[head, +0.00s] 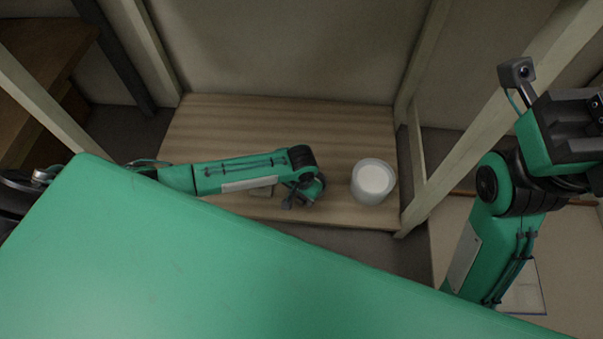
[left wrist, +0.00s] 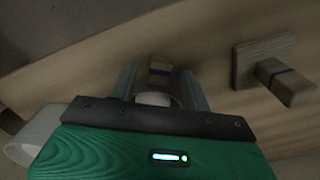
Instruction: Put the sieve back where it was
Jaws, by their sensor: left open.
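My left gripper (head: 303,193) is low over the wooden board, left of a white round container (head: 372,181) with pale contents. In the left wrist view its two fingers (left wrist: 158,88) are apart. Between or just beyond them show a small wooden piece with a dark band (left wrist: 160,70) and a pale rounded part (left wrist: 153,98); I cannot tell whether the fingers touch them. No sieve can be clearly made out; the banded piece may belong to it. My right gripper (head: 575,125) is raised at the right edge, its fingers not clearly visible.
The wooden board (head: 230,115) is clear at the back, between pale upright posts (head: 415,150). A wooden block with a banded peg (left wrist: 265,62) is right of my left fingers. A white cylindrical wall (left wrist: 35,138) shows at lower left in the left wrist view.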

